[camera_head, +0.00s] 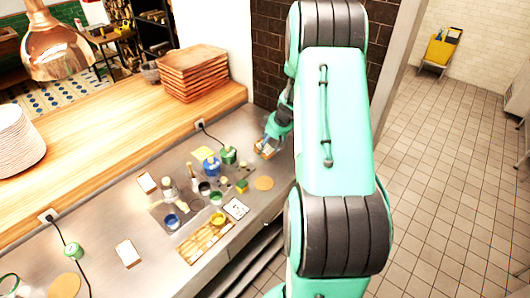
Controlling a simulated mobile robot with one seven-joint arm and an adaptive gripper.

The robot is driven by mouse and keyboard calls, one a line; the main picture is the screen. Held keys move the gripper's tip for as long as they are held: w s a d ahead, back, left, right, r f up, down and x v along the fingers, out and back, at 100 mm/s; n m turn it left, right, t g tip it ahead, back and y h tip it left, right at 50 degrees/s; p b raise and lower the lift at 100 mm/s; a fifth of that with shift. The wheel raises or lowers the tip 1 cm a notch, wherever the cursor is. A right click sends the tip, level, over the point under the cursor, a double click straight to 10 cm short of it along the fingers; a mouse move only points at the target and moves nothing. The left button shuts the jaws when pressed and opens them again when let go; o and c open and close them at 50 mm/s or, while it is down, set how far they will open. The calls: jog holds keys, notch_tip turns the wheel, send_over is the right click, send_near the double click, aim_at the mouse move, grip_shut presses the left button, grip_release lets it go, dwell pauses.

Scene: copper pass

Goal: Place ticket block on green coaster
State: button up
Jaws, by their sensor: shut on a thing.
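My gripper (268,143) is at the far right end of the steel counter, beside the dark tiled wall. It is shut on a small white and tan block (264,151), which looks like the ticket block; the fingers partly hide it. I cannot tell whether the block touches the counter. A small green disc (217,198), which may be the green coaster, lies among the cups in the middle of the counter, left of and nearer than my gripper.
Cups and small items crowd the middle, including a blue container (211,167), a green can (229,155) and a yellow cup (218,219). A tan round mat (264,183) lies near the front edge. A wooden board (205,242) and white pad (235,208) lie nearby.

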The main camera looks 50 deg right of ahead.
jog(key=s+a+f, duration=0.1)
jog(key=s+a, duration=0.2)
jog(key=s, duration=0.2)
jog(key=shift+s+f+b, duration=0.2)
jog(key=shift+f+b, duration=0.15)
jog(key=shift+b, duration=0.1)
jog(key=shift+w, duration=0.1)
jog(key=w+d, duration=0.3)
jog(key=w, duration=0.1)
jog(key=w+d+f, duration=0.1)
jog(key=w+d, duration=0.2)
jog(key=d, duration=0.1)
jog(key=w+d, duration=0.3)
jog(key=w, duration=0.1)
jog(key=shift+w+d+f+p, duration=0.25)
jog(key=shift+w+d+p, duration=0.05)
jog(key=shift+d+p, duration=0.1)
jog(key=shift+f, duration=0.1)
jog(key=shift+f, duration=1.65)
jog(key=shift+f+b, duration=0.15)
jog(key=shift+b, duration=0.25)
